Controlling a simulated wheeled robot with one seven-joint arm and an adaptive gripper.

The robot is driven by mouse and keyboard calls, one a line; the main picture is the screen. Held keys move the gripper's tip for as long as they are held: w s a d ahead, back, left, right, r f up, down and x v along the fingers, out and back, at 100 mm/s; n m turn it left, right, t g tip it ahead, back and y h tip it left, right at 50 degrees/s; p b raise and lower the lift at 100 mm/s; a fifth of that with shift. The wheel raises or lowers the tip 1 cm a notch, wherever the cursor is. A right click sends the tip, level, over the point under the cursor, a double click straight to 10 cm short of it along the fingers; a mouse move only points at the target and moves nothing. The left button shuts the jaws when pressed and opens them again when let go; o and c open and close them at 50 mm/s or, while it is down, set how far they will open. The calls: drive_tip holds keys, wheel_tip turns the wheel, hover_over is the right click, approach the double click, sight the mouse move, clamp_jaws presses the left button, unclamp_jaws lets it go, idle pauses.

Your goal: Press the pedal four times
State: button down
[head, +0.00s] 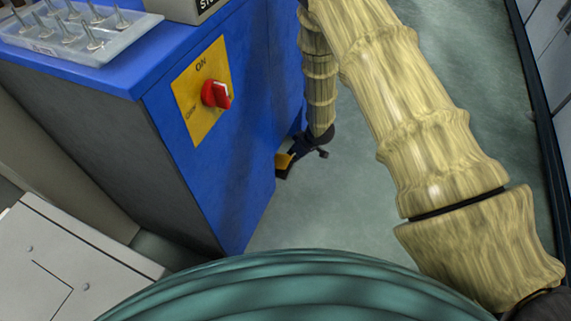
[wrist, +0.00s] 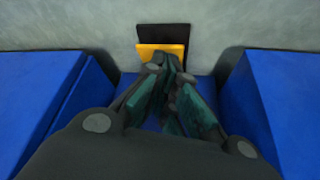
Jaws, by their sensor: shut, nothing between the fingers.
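The pedal (wrist: 163,47) is a yellow plate with a black part behind it, low by the floor in the wrist view. My gripper (wrist: 171,62) is shut and empty, with its fingertips over the pedal's front edge. I cannot tell whether they touch it. In the head view the yellow pedal (head: 284,160) shows at the foot of the blue cabinet, partly hidden by my gripper (head: 290,170), which reaches down beside it.
The blue cabinet (head: 225,180) stands left of my arm, with a red rotary switch (head: 216,94) on a yellow plate. A tray (head: 75,30) of small upright pieces sits on top. In the wrist view, blue panels (wrist: 285,100) flank my gripper. The floor (head: 350,190) right of the cabinet is clear.

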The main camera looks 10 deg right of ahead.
sight(286, 162)
drive_tip(key=shift+f, duration=0.1)
drive_tip(key=shift+b+x, duration=3.4)
